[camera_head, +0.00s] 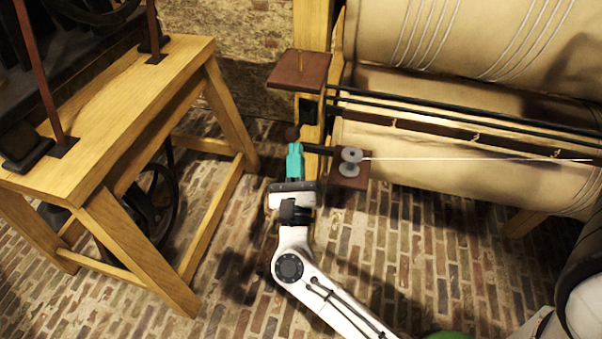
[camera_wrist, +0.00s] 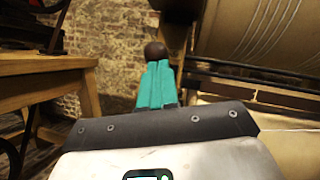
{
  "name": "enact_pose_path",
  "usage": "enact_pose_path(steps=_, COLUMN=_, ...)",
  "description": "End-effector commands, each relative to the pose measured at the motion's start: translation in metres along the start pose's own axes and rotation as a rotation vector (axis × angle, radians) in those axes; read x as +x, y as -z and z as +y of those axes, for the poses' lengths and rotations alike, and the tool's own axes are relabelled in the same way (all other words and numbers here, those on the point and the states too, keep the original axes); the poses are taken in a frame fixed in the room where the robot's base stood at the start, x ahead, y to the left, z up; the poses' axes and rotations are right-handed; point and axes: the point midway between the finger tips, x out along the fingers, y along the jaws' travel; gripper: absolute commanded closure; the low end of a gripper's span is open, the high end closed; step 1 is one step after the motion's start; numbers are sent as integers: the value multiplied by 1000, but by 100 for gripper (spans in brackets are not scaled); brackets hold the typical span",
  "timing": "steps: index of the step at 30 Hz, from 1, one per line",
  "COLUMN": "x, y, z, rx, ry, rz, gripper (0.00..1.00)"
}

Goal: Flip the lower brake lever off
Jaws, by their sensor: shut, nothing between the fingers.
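A dark round knob (camera_head: 292,133), which looks like the end of the lower brake lever, sits by the wooden post. It also shows in the wrist view (camera_wrist: 155,51), right at my fingertips. A short black bar (camera_head: 319,148) runs right from there towards a small grey pulley (camera_head: 350,160); whether knob and bar are joined is hidden. My gripper (camera_head: 295,147) has teal fingers, shut together and empty, pointing at the knob from the near side. I cannot tell whether they touch it. In the wrist view the fingers (camera_wrist: 155,75) cover what lies below the knob.
A brown plate (camera_head: 299,70) juts from the wooden post (camera_head: 313,25) above the knob. Large cream rolls (camera_head: 450,105) with black rods fill the right. A wooden bench frame (camera_head: 150,100) stands at left. The brick floor between is clear.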

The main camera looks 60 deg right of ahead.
Motion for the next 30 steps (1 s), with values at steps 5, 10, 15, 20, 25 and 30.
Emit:
enact_pose_path(steps=5, x=7, y=-10, z=-4, rx=0, ry=2, rz=-2, gripper=100)
enact_pose_path(steps=10, x=10, y=-12, z=-5, rx=0, ry=2, rz=-2, gripper=100)
enact_pose_path(steps=15, x=11, y=-13, z=-6, rx=0, ry=3, rz=-3, gripper=100)
enact_pose_path(steps=20, x=12, y=-14, z=-6, rx=0, ry=4, rz=-5, gripper=100)
enact_pose_path(steps=25, x=12, y=-14, z=-6, rx=1, ry=6, rz=-6, gripper=100)
enact_pose_path(steps=30, x=10, y=-6, z=-3, rx=1, ry=5, rz=-6, gripper=100)
